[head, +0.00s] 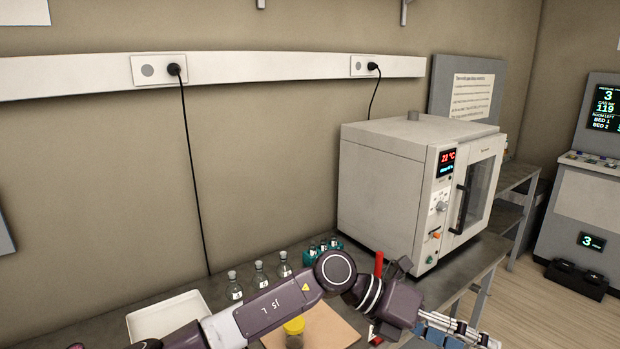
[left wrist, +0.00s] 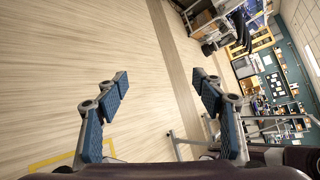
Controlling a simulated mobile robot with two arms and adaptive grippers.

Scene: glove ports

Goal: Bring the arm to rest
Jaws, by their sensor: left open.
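My left arm (head: 270,310) comes in from the lower left in the head view and reaches over the front of the bench to the right. Its gripper (head: 468,335) is at the bottom edge, partly cut off, past the bench's front edge. In the left wrist view the left gripper (left wrist: 160,95) shows two blue-padded fingers spread wide apart. Nothing is between them; wooden floor lies beyond. My right gripper is in neither view.
The bench holds a white tray (head: 150,319), several stoppered bottles (head: 259,275), a yellow-lidded jar (head: 294,328), a tan board (head: 335,331) and a red upright object (head: 378,264). An oven (head: 385,190) stands at the right. Open floor (head: 520,310) lies right of the bench.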

